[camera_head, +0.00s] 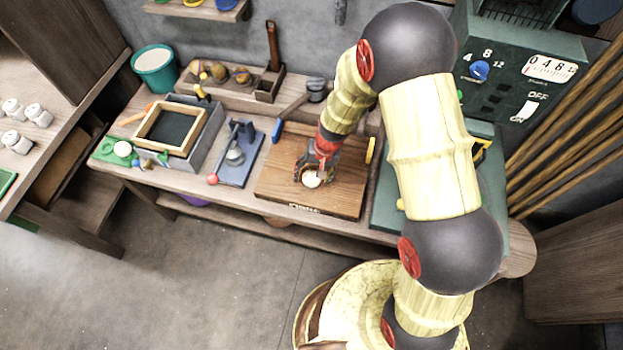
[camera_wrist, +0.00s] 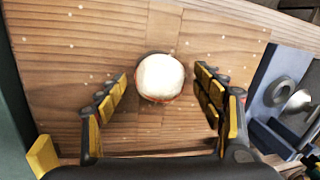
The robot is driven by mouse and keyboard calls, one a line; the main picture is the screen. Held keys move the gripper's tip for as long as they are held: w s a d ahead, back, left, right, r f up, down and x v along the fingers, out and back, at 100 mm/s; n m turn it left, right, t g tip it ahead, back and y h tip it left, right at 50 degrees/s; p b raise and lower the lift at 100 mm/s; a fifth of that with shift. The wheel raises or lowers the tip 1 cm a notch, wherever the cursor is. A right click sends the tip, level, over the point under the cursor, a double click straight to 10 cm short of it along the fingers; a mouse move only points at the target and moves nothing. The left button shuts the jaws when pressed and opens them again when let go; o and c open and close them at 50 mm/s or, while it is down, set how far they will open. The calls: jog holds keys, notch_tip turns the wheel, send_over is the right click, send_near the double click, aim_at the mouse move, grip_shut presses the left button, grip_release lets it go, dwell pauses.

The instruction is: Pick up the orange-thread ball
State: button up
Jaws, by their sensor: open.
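A round white ball (camera_wrist: 160,77) with a thin orange edge along its lower side rests on a wooden board (camera_wrist: 85,60). In the wrist view it sits between my two open fingers, with a gap on each side, slightly ahead of the fingertips' middle. In the head view the ball (camera_head: 311,179) shows just below my gripper (camera_head: 314,172), on the board (camera_head: 345,195). My gripper (camera_wrist: 160,90) is open and empty, pointing down at the ball. Most of the ball's orange part is hidden beneath it.
A blue-grey metal fixture (camera_head: 237,155) with a red knob stands left of the board. A wooden frame (camera_head: 172,128) in a grey tray is farther left. A green machine (camera_head: 515,75) with a switch stands at the right. A hammer (camera_head: 303,98) lies behind the board.

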jog(key=shift+f, duration=0.1)
jog(key=c, duration=0.3)
jog(key=c, duration=1)
